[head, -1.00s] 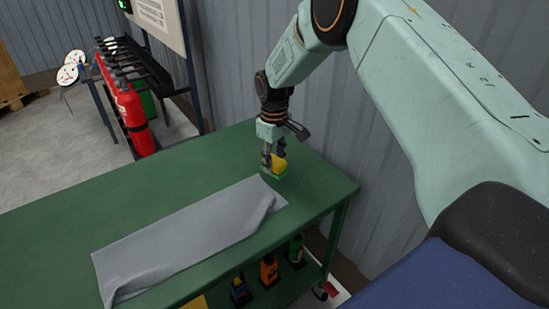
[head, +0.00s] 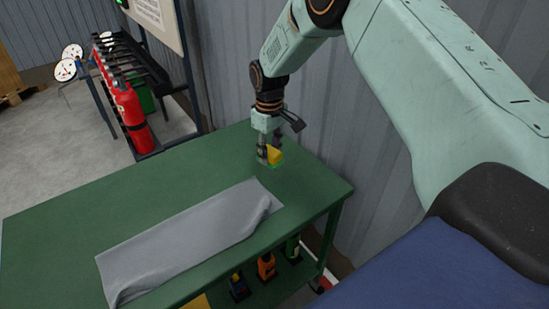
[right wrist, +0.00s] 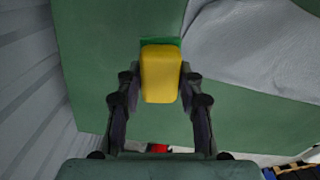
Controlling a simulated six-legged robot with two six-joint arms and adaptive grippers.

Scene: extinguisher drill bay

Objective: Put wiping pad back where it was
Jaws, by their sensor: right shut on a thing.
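The wiping pad (head: 275,155), yellow with a green side, is between the fingers of my right gripper (head: 269,157). In the right wrist view the pad (right wrist: 160,75) shows its yellow face, with a strip of green at its far edge. My right gripper (right wrist: 159,90) is shut on it, one finger on each side. The pad is over the far right part of the green table (head: 100,205), beyond the grey cloth. I cannot tell whether it touches the table top. My left gripper is not in view.
A rumpled grey cloth (head: 185,240) lies along the table's front half. Several bottles, one of them orange (head: 266,267), stand on the shelf below. Red extinguishers (head: 130,112) stand in a rack at the back left. A corrugated wall (head: 325,110) rises close behind the table.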

